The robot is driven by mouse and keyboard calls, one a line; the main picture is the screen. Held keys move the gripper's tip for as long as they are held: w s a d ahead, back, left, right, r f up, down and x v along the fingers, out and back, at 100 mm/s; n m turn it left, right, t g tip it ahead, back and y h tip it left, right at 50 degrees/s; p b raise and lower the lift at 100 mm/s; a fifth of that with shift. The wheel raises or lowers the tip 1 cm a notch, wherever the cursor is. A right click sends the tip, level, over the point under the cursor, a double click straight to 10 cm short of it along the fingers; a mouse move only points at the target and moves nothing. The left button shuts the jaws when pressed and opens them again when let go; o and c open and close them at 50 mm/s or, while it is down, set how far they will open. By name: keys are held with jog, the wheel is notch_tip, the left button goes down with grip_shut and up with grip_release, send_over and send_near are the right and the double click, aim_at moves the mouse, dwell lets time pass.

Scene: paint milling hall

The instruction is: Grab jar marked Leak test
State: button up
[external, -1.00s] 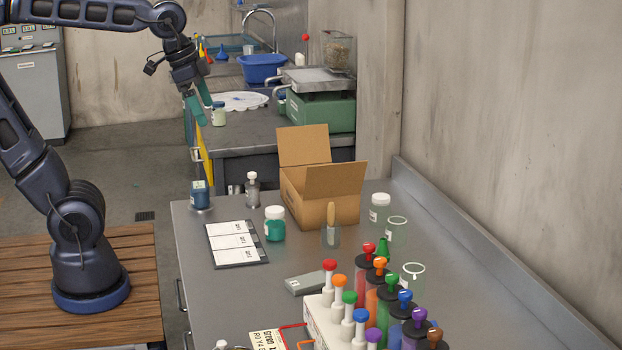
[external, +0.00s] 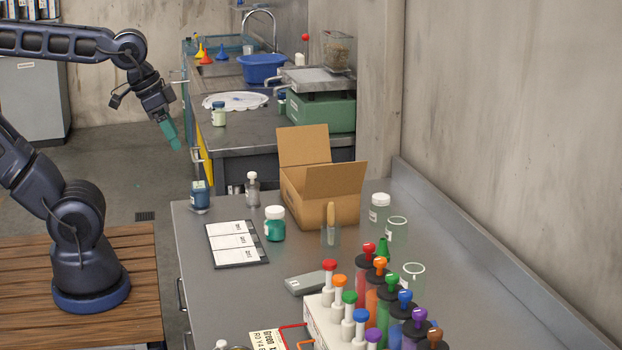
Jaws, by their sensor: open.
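No label is readable as "Leak test", so I cannot tell which jar bears it. A white-lidded jar with teal contents (external: 274,224) stands on the near bench beside a board with three white labelled fields (external: 236,243). A clear white-lidded jar (external: 380,208) stands right of the cardboard box. A dark blue jar (external: 200,197) stands at the bench's far left corner. My gripper (external: 172,141), with teal fingers, is open and empty in the air left of the far bench, above the floor.
An open cardboard box (external: 320,200) stands mid-bench, with a grey bottle (external: 252,188) to its left. A rack of coloured-capped tubes (external: 345,320) fills the front. A green scale (external: 320,111) and blue basin (external: 262,68) stand on the far bench.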

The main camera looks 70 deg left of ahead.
jog(key=w+a+r+g, duration=0.1)
jog(key=w+r, duration=0.1)
jog(key=w, duration=0.5)
jog(key=w+a+r, duration=0.1)
jog(key=w+r, duration=0.1)
jog(key=w, duration=0.5)
jog(key=m+g, duration=0.3)
jog(key=g, duration=0.1)
send_over(379, 213)
jog(key=a, duration=0.2)
jog(key=f, duration=2.6)
jog(key=shift+w+a+f, duration=0.15)
jog(key=shift+w+a, duration=0.05)
jog(key=shift+w+a+f, duration=0.15)
jog(key=shift+w+f, duration=0.05)
jog(key=shift+f, duration=0.35)
jog(key=shift+w+f, duration=0.2)
jog(key=shift+f, duration=5.15)
jog(key=c, duration=1.1)
